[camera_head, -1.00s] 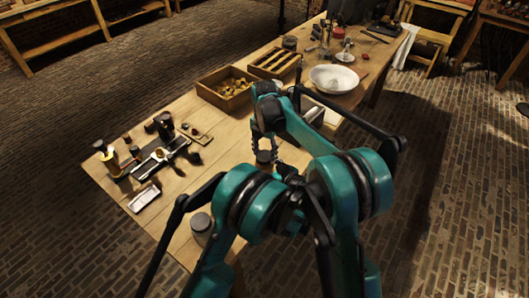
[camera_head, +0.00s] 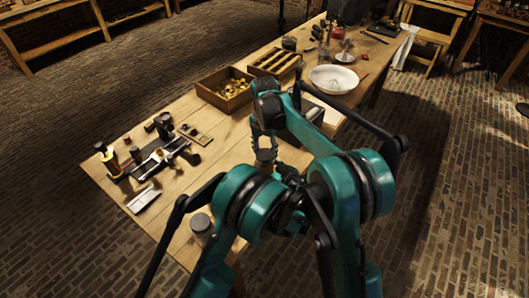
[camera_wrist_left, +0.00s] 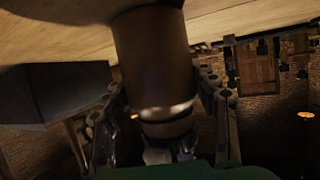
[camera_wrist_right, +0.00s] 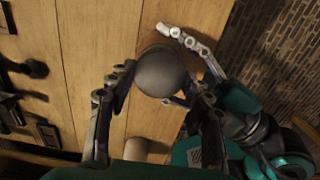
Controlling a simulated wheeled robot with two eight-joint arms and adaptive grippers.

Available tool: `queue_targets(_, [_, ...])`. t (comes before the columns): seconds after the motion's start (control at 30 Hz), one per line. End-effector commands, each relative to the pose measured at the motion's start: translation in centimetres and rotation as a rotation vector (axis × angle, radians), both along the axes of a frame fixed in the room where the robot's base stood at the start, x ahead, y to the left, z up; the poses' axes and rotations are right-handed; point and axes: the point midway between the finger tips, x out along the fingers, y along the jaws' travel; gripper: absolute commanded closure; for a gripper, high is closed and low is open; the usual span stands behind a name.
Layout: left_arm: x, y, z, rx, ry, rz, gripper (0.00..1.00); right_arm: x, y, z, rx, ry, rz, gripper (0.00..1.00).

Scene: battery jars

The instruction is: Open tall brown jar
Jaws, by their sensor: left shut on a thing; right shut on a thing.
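The tall brown jar (camera_wrist_left: 150,60) stands between the fingers of my left gripper (camera_wrist_left: 158,88), which is shut on it. The left wrist view appears upside down, with the table at the top. A shiny ring and a paler band show at the jar's mouth end. My right gripper (camera_wrist_right: 158,88) is shut on the dark round lid (camera_wrist_right: 160,70), over the jar. In the head view, the jar (camera_head: 265,157) is small and partly hidden by my arms. I cannot clearly tell whether the lid is clear of the rim.
Another dark-topped jar (camera_head: 201,224) stands near the table's front edge. A wooden box of brass parts (camera_head: 225,98), a white bowl (camera_head: 334,79) and a metal instrument (camera_head: 160,158) stand on the table (camera_head: 215,150). Bare wood lies left of the gripped jar.

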Motion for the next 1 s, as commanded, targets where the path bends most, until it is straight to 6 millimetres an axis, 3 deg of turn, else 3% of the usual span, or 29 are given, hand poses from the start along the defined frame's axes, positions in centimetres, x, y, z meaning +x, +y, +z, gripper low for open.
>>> queue_targets(0.63, [0.0,0.0,0.0,-0.001,0.000,0.000,1.00,0.0,0.0,1.2,0.000,0.000,0.000,0.84])
queue_targets(1.0, [0.0,0.0,0.0,-0.001,0.000,0.000,1.00,0.0,0.0,5.0,0.000,0.000,0.000,0.84])
